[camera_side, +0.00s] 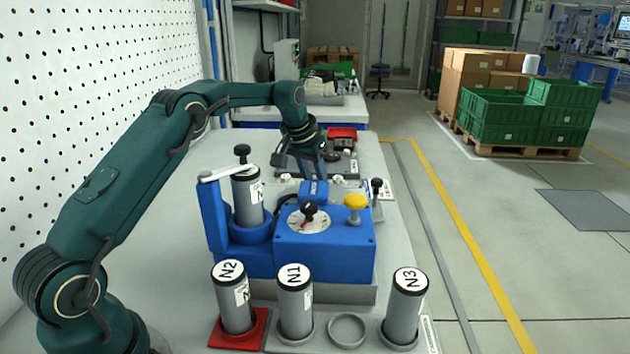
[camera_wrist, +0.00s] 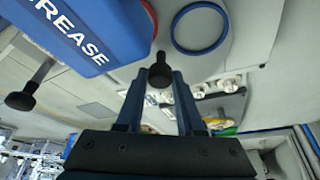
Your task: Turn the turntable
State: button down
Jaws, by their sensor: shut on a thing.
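The turntable (camera_wrist: 205,60) shows in the wrist view as a pale round plate with a blue ring (camera_wrist: 175,38) and part of a red ring (camera_wrist: 152,15) on it. A black knob (camera_wrist: 160,69) stands at its edge, between my fingertips. My gripper (camera_wrist: 157,80) is shut on this knob. In the side view my gripper (camera_side: 302,170) is low behind the blue machine (camera_side: 335,252), which hides most of the turntable and the fingertips.
A grey cylinder (camera_side: 249,198) stands in the machine under a clamp arm. Cylinders N2 (camera_side: 235,305), N1 (camera_side: 294,305) and N3 (camera_side: 404,312) stand in front, with an empty ring (camera_side: 347,331) between N1 and N3. A yellow knob (camera_side: 355,203) rises from the machine.

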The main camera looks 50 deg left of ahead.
jog(key=shift+d+n+g+y, duration=0.15)
jog(key=shift+n+y, duration=0.3)
jog(key=shift+n, duration=0.8)
jog(key=shift+n+g+y, duration=0.15)
jog(key=shift+n+y, duration=0.3)
jog(key=shift+n, duration=0.8)
jog(key=shift+w+n, duration=0.1)
jog(key=shift+n, duration=0.4)
jog(key=c, duration=0.5)
grip_release()
jog(key=shift+v, duration=2.6)
jog(key=shift+c, duration=0.2)
